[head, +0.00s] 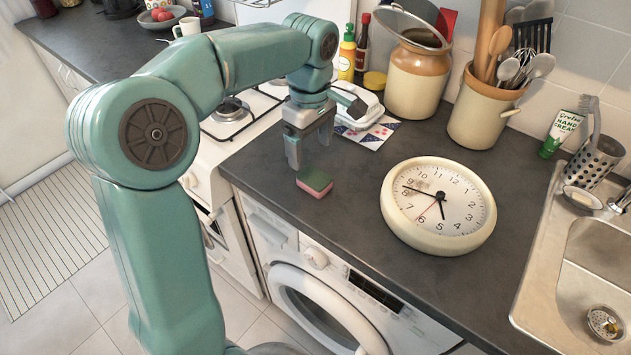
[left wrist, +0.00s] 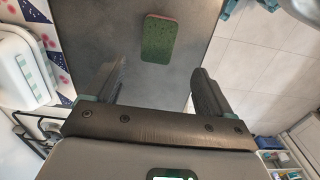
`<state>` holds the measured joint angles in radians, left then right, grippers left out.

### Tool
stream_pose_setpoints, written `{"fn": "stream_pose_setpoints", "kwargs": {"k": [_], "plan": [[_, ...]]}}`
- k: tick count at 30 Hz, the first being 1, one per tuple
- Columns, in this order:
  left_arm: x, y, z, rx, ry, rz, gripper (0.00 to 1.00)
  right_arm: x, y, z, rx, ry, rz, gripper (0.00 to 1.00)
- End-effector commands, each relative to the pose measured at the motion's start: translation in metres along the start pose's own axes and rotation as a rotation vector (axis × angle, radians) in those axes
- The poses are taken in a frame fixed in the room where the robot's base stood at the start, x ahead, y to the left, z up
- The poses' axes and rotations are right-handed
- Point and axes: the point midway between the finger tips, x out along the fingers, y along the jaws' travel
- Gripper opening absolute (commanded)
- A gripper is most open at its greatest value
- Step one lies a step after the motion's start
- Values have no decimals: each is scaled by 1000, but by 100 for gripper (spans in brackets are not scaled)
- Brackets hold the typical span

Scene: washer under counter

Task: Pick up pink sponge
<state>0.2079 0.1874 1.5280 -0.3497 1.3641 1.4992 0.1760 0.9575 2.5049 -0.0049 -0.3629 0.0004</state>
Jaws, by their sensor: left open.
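The pink sponge (head: 314,182) has a green top and lies flat on the dark counter (head: 345,225) near its front edge, above the washer. In the left wrist view the sponge (left wrist: 158,39) shows its green face, ahead of the fingertips and roughly between their lines. My left gripper (head: 308,152) is open and empty, pointing down just above and behind the sponge, apart from it. Its two fingers also show in the left wrist view (left wrist: 160,85). My right gripper does not show in either view.
A round clock (head: 438,205) lies to the right of the sponge. Behind stand a crock (head: 417,78) and a utensil pot (head: 484,112). A white dish (head: 360,105) sits behind the gripper, the stove (head: 232,125) to the left, the sink (head: 575,265) far right.

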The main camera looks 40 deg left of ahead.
Motion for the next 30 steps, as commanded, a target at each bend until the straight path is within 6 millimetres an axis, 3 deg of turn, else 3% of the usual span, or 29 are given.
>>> {"fn": "stream_pose_setpoints", "kwargs": {"k": [3,8,18,26,30], "plan": [[20,0,0,0,0,-2,83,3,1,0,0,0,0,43],[30,1,1,0,0,-1,83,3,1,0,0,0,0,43],[77,6,5,1,0,-3,83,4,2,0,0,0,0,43],[79,6,5,1,0,0,83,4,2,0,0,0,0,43],[79,6,5,1,0,0,37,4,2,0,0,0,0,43]]}}
